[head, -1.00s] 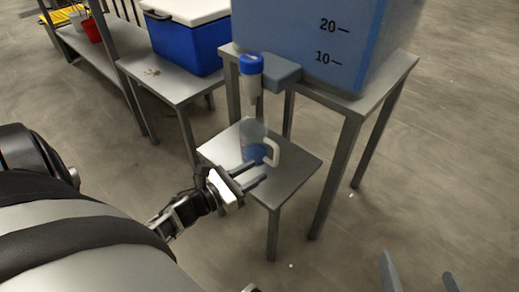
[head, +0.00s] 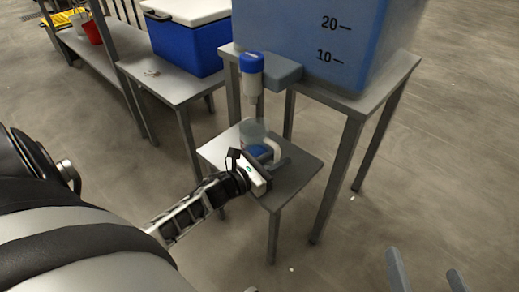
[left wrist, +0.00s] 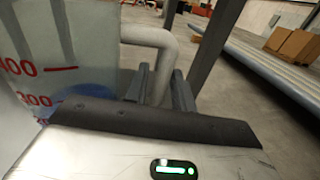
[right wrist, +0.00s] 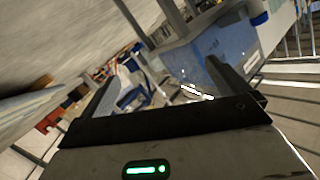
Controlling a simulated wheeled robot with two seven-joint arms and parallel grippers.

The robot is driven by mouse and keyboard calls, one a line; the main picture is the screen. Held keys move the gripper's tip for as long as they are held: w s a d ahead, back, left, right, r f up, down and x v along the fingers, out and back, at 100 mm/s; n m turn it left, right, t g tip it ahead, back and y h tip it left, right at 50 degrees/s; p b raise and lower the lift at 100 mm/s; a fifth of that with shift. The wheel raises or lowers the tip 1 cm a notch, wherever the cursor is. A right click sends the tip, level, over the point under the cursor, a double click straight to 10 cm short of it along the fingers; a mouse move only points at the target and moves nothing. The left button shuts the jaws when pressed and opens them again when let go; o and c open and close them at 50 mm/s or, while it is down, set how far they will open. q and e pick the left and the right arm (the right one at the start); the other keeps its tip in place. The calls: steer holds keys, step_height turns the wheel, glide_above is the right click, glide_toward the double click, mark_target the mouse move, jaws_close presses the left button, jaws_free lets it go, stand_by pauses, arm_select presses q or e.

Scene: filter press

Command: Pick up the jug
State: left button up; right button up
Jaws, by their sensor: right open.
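The jug (head: 252,133) is a clear measuring jug with a pale handle and blue in its lower part. It stands upright on the small low grey table (head: 296,181), below the blue-capped tap (head: 251,77). In the left wrist view its wall (left wrist: 70,55) has red marks and its handle (left wrist: 150,36) runs down between my fingers. My left gripper (left wrist: 163,88) appears shut on the handle, a finger on each side. In the head view my left gripper (head: 272,174) partly hides the jug's lower part. My right gripper (head: 425,272) is open and empty, far from the jug.
A large blue tank (head: 300,45) stands on a taller grey table (head: 385,84) behind the jug, with the tap projecting over it. A blue cooler (head: 190,48) with a white lid is on another table to the left. Open floor (head: 440,150) lies to the right.

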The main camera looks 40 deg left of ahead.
mark_target(277, 148)
arm_select(q)
jaws_close()
steer(key=shift+r, duration=0.25)
steer(key=shift+r+p, duration=0.5)
steer(key=shift+r, duration=0.25)
steer(key=shift+r+p, duration=0.4)
steer(key=shift+r, duration=0.3)
steer(key=shift+s+r, duration=0.15)
steer(key=shift+r, duration=0.1)
steer(key=p+v, duration=0.2)
steer(key=v, duration=1.5)
steer(key=shift+s, duration=0.35)
arm_select(e)
steer(key=shift+s+d+f+n+g+h, duration=0.1)
steer(key=shift+d+f+n+g+h, duration=0.6)
steer(key=shift+f, duration=0.1)
